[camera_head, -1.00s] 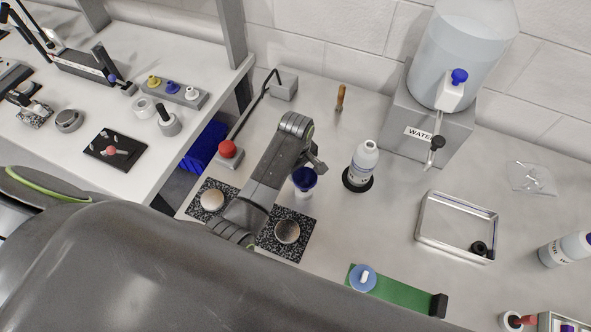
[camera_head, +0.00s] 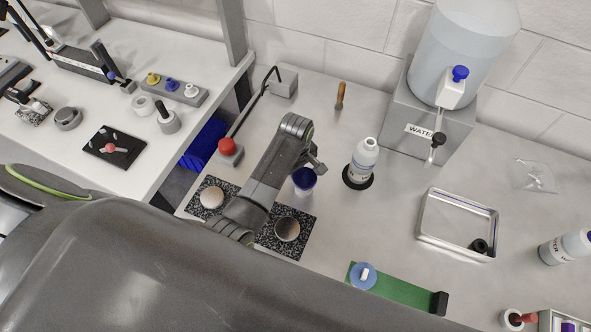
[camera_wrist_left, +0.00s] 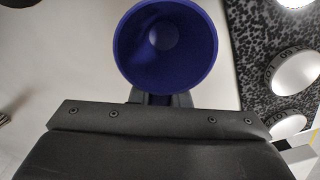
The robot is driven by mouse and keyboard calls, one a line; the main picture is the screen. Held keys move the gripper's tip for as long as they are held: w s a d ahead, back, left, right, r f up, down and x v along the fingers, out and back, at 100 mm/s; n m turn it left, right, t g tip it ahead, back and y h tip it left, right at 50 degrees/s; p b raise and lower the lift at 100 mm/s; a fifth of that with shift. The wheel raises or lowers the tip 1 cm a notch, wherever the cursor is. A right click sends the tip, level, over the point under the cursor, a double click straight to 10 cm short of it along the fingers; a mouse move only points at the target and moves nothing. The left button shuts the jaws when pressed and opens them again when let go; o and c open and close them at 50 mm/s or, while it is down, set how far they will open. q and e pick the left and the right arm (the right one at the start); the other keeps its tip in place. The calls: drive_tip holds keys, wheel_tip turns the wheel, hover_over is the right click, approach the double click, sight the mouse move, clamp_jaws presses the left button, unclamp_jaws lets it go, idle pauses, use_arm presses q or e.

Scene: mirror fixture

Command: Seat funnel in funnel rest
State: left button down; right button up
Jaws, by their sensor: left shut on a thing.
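The funnel is a dark blue cone with a round mouth (camera_head: 304,180), in the middle of the head view. In the left wrist view its open mouth (camera_wrist_left: 165,48) faces the camera. My left gripper (camera_head: 313,166) is shut on the funnel, and its fingers (camera_wrist_left: 160,98) show just below the mouth in the wrist view. The lower part of the funnel is hidden, so I cannot tell whether it touches anything beneath. I cannot make out the funnel rest; it may be hidden under the funnel or my arm. My right gripper is not in view.
A white bottle (camera_head: 364,158) on a black round base stands just right of the funnel. A metal tray (camera_head: 425,212) and a water dispenser (camera_head: 408,130) stand to the right. Bench between bottle and tray is clear.

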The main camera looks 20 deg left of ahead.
use_arm(q)
drive_tip(key=shift+f, duration=0.2)
drive_tip(key=c, duration=1.3)
unclamp_jaws()
